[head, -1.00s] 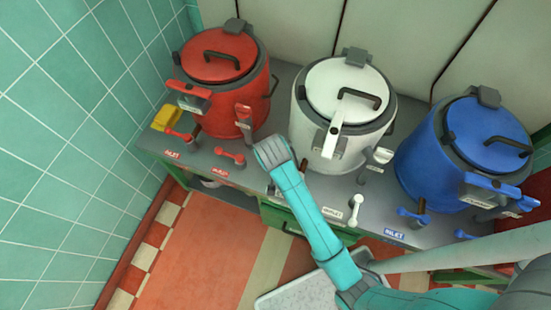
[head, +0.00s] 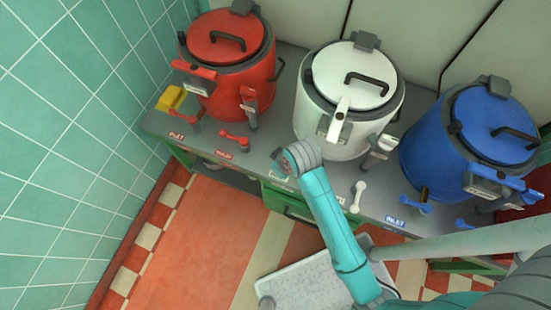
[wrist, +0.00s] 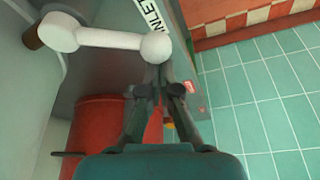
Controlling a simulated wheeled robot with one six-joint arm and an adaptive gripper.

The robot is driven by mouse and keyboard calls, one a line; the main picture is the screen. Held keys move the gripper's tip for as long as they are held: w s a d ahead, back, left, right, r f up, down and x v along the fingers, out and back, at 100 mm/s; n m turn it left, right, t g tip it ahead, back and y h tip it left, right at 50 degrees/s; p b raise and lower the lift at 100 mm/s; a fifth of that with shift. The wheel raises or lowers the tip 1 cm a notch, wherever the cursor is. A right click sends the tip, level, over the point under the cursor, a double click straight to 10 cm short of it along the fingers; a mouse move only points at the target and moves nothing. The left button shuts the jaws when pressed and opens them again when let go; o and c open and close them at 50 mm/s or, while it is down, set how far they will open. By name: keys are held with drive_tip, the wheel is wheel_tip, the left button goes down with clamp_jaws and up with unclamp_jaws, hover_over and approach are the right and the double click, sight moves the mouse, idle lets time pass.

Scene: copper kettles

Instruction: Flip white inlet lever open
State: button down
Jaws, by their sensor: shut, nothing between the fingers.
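In the wrist view the white inlet lever (wrist: 108,38) lies across the upper left, with a round knob at each end, beside an INLET label (wrist: 151,14). My gripper (wrist: 160,72) is shut and empty, its fingertips just below the lever's right-hand knob. I cannot tell whether they touch it. In the head view my arm's wrist hides the gripper and this lever in front of the white kettle (head: 340,115). A second white lever (head: 358,195) stands to the right on the counter front.
The red kettle (head: 232,85) stands left and the blue kettle (head: 465,140) right, each with levers in front. A yellow block (head: 172,98) sits at the counter's left end. A grey-white slab (head: 310,282) lies low in front. Open red floor (head: 205,235) lies front left.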

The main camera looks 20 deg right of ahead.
drive_tip(key=s+n, duration=0.2)
drive_tip(key=shift+s+d+n+y, duration=0.15)
drive_tip(key=shift+n+y, duration=0.15)
drive_tip(key=shift+y, duration=0.1)
drive_tip(key=shift+s+d, duration=0.3)
drive_tip(key=shift+s, duration=0.45)
drive_tip(key=shift+s+d, duration=0.3)
drive_tip(key=shift+s, duration=0.4)
drive_tip(key=shift+s+d+f, duration=0.1)
drive_tip(key=shift+s, duration=0.05)
